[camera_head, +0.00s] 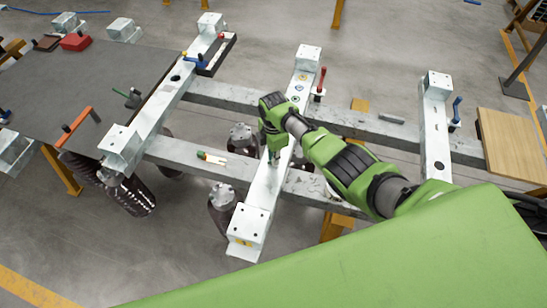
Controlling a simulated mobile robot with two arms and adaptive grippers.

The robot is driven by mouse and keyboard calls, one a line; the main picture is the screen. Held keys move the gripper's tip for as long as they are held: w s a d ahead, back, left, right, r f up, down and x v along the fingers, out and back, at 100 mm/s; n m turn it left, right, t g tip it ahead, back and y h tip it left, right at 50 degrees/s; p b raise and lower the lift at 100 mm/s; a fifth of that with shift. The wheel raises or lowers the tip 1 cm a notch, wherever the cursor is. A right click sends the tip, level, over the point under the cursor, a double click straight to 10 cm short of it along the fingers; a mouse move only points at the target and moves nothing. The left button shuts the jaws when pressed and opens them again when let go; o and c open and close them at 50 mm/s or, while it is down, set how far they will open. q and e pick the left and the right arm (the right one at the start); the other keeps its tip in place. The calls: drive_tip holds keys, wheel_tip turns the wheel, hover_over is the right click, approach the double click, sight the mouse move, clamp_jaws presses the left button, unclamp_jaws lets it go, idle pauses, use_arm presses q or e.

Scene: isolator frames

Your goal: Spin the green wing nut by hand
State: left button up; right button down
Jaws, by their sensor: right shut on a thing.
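My right gripper (275,156) points down onto the pale middle crossbeam (262,192), below its row of round labels. It is shut on a small part that its fingers hide. I cannot make out the green wing nut's shape or colour there. A small green piece (133,99) shows beside the left crossbeam (160,104), but I cannot tell what it is. My left gripper is not in view.
A red-handled part (320,84) stands beside the middle crossbeam, and a blue-handled one (456,110) by the right crossbeam (436,130). A grey tabletop (75,85) is at left.

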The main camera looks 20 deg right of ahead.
drive_tip(key=n+b, duration=0.1)
drive_tip(key=n, duration=0.3)
drive_tip(key=shift+s+f+n, duration=0.1)
drive_tip(key=shift+f+n, duration=0.05)
drive_tip(key=shift+n, duration=0.15)
drive_tip(key=n+b, duration=0.1)
drive_tip(key=n, duration=0.2)
drive_tip(key=shift+n, duration=0.4)
drive_tip(key=n+b, duration=0.1)
drive_tip(key=n, duration=0.2)
drive_tip(key=shift+f+n, duration=0.1)
drive_tip(key=shift+n, duration=0.2)
drive_tip(key=n+b, duration=0.2)
drive_tip(key=n, duration=0.1)
drive_tip(key=shift+n+b, duration=0.75)
drive_tip(key=shift+n, duration=0.45)
drive_tip(key=n+b, duration=0.3)
drive_tip(key=b, duration=0.3)
drive_tip(key=shift+f+n, duration=0.15)
drive_tip(key=shift+n, duration=0.15)
drive_tip(key=shift+n+b, duration=0.4)
drive_tip(key=shift+b, duration=0.5)
drive_tip(key=shift+r, duration=0.25)
